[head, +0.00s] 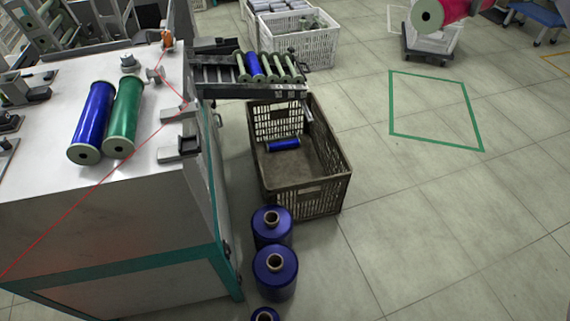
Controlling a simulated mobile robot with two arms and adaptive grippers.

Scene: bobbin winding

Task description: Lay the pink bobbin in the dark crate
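A pink spool (455,9) with a pale grey-green end flange shows at the top right, cut off by the picture's upper edge. It appears over a low grey dolly (430,48); I cannot tell whether it rests on it. The dark crate (318,200) stands on the floor right of the machine, open at the top. A small blue bobbin (284,144) lies inside it near the far end; much of its floor is bare. Neither of my grippers is in view.
A blue bobbin (92,118) and a green bobbin (124,118) lie on the white machine top (60,195). A sloped rack (220,75) holds several bobbins beside the crate. Blue thread cones (275,275) stand before the crate. Floor to the right is clear, with a green outline (437,143).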

